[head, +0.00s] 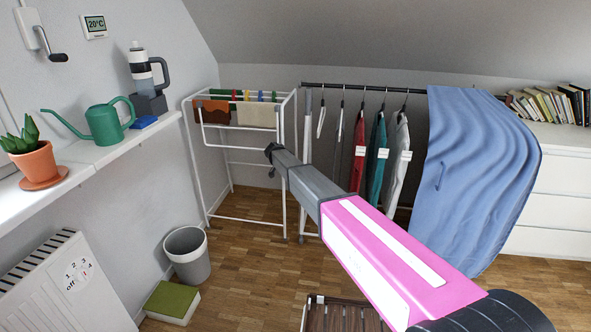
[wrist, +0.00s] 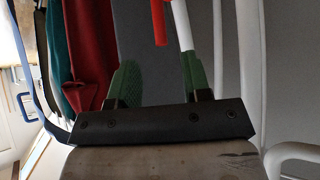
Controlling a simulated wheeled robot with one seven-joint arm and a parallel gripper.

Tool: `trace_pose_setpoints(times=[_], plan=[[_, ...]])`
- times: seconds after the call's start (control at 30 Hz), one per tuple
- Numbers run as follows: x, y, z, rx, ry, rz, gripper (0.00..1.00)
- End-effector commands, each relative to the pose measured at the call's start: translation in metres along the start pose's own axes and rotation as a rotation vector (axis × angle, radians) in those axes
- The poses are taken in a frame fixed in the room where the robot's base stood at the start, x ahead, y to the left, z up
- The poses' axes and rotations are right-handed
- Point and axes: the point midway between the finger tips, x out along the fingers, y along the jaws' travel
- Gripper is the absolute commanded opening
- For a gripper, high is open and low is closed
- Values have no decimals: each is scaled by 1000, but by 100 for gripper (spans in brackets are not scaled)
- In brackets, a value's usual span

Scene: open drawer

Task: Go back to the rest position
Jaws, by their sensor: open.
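My arm (head: 385,255), pink and grey, reaches from the lower right of the head view toward the white drying rack (head: 191,150). My gripper (head: 271,152) is at its far end, small and dark, in front of the rack's right side. In the wrist view, the two green-padded fingers (wrist: 160,78) stand apart, with nothing clearly held between them. Red and teal clothes (wrist: 88,50) hang at the left of the wrist view.
A clothes rail (head: 365,88) with several garments and a blue cloth (head: 475,170) stands right of the rack. A grey bin (head: 187,255), green book (head: 172,302) and radiator (head: 60,285) are at lower left. A slatted brown object (head: 340,316) lies below my arm.

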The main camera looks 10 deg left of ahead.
Motion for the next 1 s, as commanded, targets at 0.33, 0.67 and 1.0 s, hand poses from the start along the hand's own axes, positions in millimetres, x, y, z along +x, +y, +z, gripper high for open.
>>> trace_pose_setpoints(times=[0.33, 0.67, 1.0], plan=[[3, 15, 0, -10, -13, 8, 44], [21, 202, 13, -180, -214, 65, 44], [-3, 419, 57, -389, -500, 7, 44]])
